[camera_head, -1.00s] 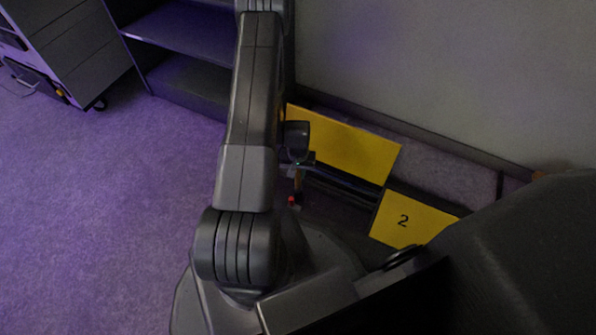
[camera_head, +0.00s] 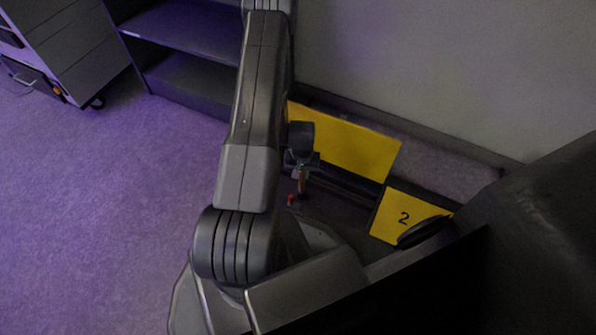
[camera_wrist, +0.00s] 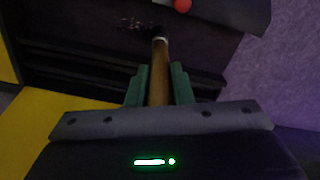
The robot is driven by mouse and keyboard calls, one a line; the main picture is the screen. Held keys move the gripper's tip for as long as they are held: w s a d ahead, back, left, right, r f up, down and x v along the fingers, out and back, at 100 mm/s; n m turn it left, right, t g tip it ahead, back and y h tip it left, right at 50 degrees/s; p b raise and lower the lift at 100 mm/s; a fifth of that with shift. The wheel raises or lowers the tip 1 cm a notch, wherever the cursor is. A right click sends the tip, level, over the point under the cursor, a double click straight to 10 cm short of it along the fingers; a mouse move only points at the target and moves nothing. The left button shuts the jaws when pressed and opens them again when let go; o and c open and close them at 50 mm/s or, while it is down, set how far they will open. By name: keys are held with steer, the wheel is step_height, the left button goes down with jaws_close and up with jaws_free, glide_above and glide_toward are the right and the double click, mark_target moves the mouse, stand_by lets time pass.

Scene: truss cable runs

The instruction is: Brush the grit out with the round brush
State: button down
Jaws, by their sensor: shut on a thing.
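My gripper (camera_wrist: 160,86) is shut on the wooden handle of the round brush (camera_wrist: 160,62), with a green finger on each side. A pale metal collar shows at the handle's far end; the bristles are hard to make out. Light specks of grit (camera_wrist: 136,23) lie on a dark surface just beyond the collar, slightly left. I cannot tell whether the brush touches that surface. In the head view my gripper (camera_head: 301,160) hangs beside the yellow panels, with the brown handle (camera_head: 302,183) pointing down.
A red knob (camera_wrist: 183,5) sits near the brush's far end. A yellow panel (camera_head: 350,146) and a yellow panel marked 2 (camera_head: 404,217) stand close on the right, before a wall. A grey shelf (camera_head: 185,45) is behind; purple carpet (camera_head: 110,190) is clear at left.

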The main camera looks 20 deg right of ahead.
steer(key=shift+s+d+b, duration=1.35)
steer(key=shift+s+d, duration=2.55)
steer(key=shift+s, duration=0.75)
steer(key=w+a, duration=0.8)
steer(key=w, duration=0.2)
steer(key=shift+w+a+f, duration=0.15)
steer(key=shift+w+a, duration=0.25)
steer(key=shift+d, duration=0.1)
steer(key=shift+s, duration=0.1)
